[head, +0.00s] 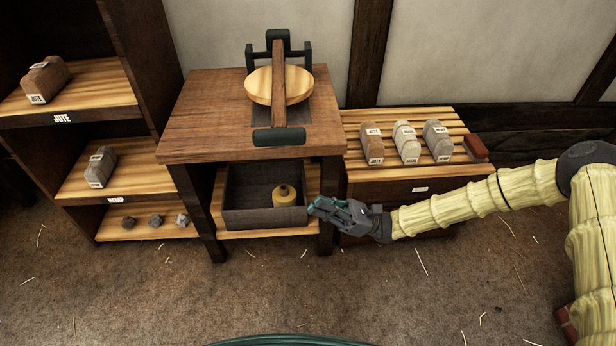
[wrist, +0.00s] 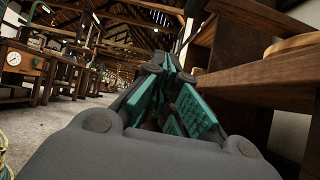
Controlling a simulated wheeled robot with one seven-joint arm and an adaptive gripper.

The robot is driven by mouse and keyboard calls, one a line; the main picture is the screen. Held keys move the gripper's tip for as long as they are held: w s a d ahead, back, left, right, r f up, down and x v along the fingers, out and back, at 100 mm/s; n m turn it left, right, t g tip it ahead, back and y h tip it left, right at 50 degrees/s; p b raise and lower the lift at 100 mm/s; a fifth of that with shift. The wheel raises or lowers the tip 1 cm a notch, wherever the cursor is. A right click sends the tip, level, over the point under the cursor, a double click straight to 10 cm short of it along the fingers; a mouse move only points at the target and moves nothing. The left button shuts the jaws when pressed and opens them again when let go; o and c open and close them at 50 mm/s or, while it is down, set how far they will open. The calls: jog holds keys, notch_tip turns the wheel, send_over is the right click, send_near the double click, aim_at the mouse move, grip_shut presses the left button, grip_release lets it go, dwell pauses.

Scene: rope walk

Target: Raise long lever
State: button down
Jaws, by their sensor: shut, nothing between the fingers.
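The long lever (head: 279,75) is a wooden bar over a round pale wooden disc (head: 260,86) on top of the wooden stand. A dark green handle (head: 279,136) is at its near end, low by the front edge of the top. A dark bracket (head: 250,56) stands behind the disc. My gripper (head: 318,205) is shut and empty, in front of the stand's right leg, below the top and to the right of the handle. In the wrist view my gripper's teal-padded fingers (wrist: 172,95) show, with the stand's edge at right. The lever is not clearly seen there.
A slatted bench (head: 440,125) at right bears wrapped bundles and a red-brown block (head: 475,147). A shelf unit (head: 90,73) stands at left.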

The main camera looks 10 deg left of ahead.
jog(key=w+d, duration=0.1)
jog(key=w+d+r+y, duration=0.1)
jog(key=w, duration=0.1)
jog(key=w+d+y+b, duration=0.1)
jog(key=shift+w+r, duration=0.15)
jog(key=shift+r, duration=0.25)
jog(key=b, duration=0.2)
send_near(291, 147)
jog(key=a+f, duration=0.2)
jog(key=a, duration=0.1)
jog(key=shift+s+a+r+b, duration=0.1)
jog(key=shift+r+b, duration=0.15)
jog(key=shift+r, duration=0.55)
jog(key=shift+s+a+r+b, duration=0.1)
jog(key=shift+r+b, duration=0.1)
jog(key=shift+r, duration=0.55)
jog(key=shift+s+a+r+b, duration=0.15)
jog(key=shift+r+b, duration=0.1)
jog(key=shift+r, duration=0.55)
jog(key=shift+r, duration=0.15)
